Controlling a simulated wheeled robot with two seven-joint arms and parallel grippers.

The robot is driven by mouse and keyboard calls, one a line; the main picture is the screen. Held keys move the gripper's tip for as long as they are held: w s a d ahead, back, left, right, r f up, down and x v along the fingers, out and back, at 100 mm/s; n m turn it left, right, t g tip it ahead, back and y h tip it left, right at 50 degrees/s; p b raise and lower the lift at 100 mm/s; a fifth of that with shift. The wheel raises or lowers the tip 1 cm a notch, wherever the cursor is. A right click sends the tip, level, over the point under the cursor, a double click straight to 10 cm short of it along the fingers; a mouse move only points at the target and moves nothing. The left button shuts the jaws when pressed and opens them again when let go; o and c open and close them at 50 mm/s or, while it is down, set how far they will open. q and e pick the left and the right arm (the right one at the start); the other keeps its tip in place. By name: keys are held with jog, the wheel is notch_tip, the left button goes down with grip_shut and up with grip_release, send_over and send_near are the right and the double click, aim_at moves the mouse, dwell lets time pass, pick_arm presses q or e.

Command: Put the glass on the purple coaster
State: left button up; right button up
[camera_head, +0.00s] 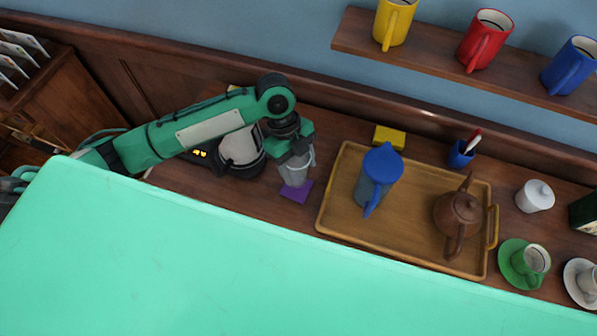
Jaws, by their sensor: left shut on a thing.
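The glass (294,172) is clear and looks upright. My left gripper (298,149) is shut on it from above, near its rim. The purple coaster (295,194) lies on the wooden counter, and the glass overlaps its back part in the head view. I cannot tell whether the glass base touches the coaster or hangs just above it. The front part of the coaster shows bare. My right gripper is not in view.
A wooden tray (338,215) right of the coaster holds a blue-lidded jug (380,168) and a brown teapot (458,213). A kettle-like appliance (240,150) stands close left of the glass. A yellow sponge-like block (389,137) lies behind the tray.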

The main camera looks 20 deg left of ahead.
aim_at(298, 176)
pick_arm(q)
notch_tip(298, 176, down, 5)
jog(key=shift+f+p, duration=0.2)
jog(key=shift+p, duration=0.3)
jog(key=shift+f, duration=0.2)
jog(key=o, duration=1.1)
jog(key=shift+r, duration=0.2)
jog(key=shift+w+a+r+b, duration=0.15)
jog(key=shift+a+r+b, duration=0.05)
jog(key=shift+r+b, duration=0.1)
jog(key=b+v, duration=0.2)
jog(key=v, duration=0.9)
jog(key=shift+b, duration=0.35)
